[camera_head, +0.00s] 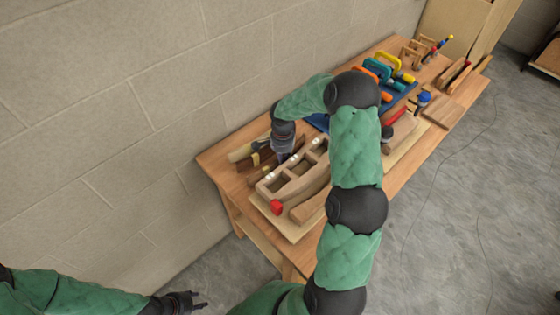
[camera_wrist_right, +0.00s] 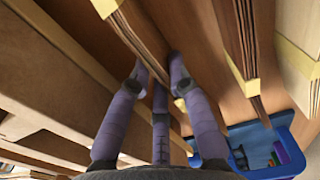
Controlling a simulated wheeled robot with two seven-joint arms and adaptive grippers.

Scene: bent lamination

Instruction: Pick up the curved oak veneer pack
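Several curved veneer packs with pale tape bands (camera_head: 262,158) stand on edge at the bench's near left end. Their browns range from light to dark; I cannot tell for certain which is oak. My right gripper (camera_head: 284,152) is down among them, beside the wooden form. In the right wrist view, its fingers (camera_wrist_right: 157,75) are spread, on both sides of a layered brown pack (camera_wrist_right: 143,38) with tape at its upper end. I cannot see firm contact. Another taped pack (camera_wrist_right: 240,45) stands to the right. My left gripper (camera_head: 192,300) hangs empty, fingers apart, at lower left, off the bench.
A slotted wooden form (camera_head: 290,182) with a red-capped part (camera_head: 276,207) lies on a pale board close by. A block wall (camera_head: 150,100) borders the bench's left side.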

